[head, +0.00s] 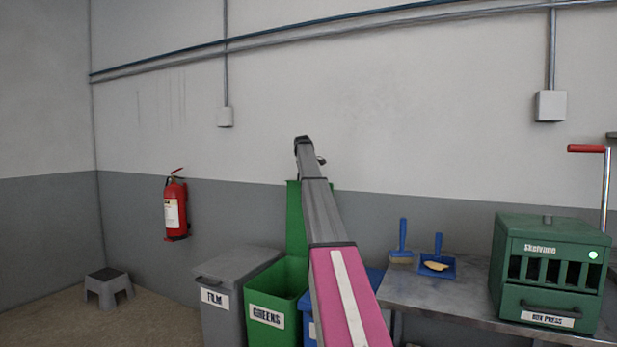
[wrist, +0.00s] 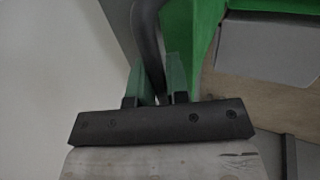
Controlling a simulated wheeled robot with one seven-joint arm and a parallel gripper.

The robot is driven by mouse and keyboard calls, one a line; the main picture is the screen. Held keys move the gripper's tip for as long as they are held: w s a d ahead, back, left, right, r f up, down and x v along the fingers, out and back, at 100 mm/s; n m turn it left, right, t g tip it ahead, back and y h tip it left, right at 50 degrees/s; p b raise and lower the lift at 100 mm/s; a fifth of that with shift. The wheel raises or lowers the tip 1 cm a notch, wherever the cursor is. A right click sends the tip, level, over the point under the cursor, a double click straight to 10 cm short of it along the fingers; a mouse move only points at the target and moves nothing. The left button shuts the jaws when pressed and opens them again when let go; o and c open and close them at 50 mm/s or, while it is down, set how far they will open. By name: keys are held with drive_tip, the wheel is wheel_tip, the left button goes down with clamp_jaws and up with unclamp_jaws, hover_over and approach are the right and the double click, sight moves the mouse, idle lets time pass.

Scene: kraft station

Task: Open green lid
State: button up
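The green bin marked GREENS (head: 265,316) stands against the wall in the head view, its top open and part of its inside showing. Its green lid (head: 296,222) stands upright at the back of the bin. My arm reaches over the bin, and its end is at the top of the lid; the fingers are too small to make out there. In the wrist view, my gripper (wrist: 158,78) has its two fingers close on either side of a dark curved handle (wrist: 147,25). Green lid surface (wrist: 188,28) shows beside the handle.
A grey bin marked FILM (head: 222,315) stands left of the green one. A blue bin (head: 376,278) is partly hidden behind my arm. A metal table (head: 420,292) with a green box press (head: 550,270) stands right. A step stool (head: 108,288) is far left.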

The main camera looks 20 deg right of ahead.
drive_tip(key=o, duration=0.4)
drive_tip(key=shift+c, duration=0.2)
drive_tip(key=v, duration=1.1)
